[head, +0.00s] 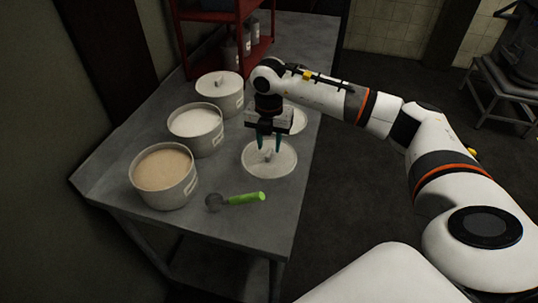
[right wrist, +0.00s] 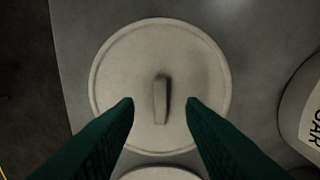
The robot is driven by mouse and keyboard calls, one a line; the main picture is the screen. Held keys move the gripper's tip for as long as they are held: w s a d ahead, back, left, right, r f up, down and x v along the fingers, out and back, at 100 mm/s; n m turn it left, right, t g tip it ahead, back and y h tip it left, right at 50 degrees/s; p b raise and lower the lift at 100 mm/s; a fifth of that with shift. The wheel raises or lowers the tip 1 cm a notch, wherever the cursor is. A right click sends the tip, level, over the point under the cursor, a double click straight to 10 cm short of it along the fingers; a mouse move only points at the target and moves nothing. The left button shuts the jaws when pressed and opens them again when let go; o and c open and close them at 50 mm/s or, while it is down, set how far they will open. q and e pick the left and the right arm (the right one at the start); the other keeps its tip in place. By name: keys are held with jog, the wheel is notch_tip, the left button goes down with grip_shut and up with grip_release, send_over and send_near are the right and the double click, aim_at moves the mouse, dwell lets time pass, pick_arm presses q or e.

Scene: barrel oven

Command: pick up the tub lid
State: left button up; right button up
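A round pale tub lid (head: 270,160) with a bar handle on top lies on the grey table (head: 250,205). In the right wrist view the lid (right wrist: 160,60) is in the middle, its upright handle (right wrist: 161,100) between the fingers. My right gripper (head: 269,150) is above the lid, pointing down, with its dark green fingers apart. In the right wrist view the fingertips (right wrist: 160,104) stand on either side of the handle, with a gap on each side. A second lid (head: 297,120) lies behind, partly hidden by the gripper. My left gripper is not in view.
Three pale tubs stand left of the lids: one with tan contents (head: 163,178), one with white contents (head: 196,129) and a lidded one (head: 220,93). A scoop with a green handle (head: 246,198) lies in front. A red shelf (head: 215,30) stands at the back.

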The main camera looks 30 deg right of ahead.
aim_at(269, 155)
jog(key=shift+w+f, duration=0.1)
jog(key=shift+f, duration=1.35)
grip_shut()
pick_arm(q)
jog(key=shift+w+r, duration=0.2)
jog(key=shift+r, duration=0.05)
pick_arm(e)
jog(key=shift+r, duration=0.1)
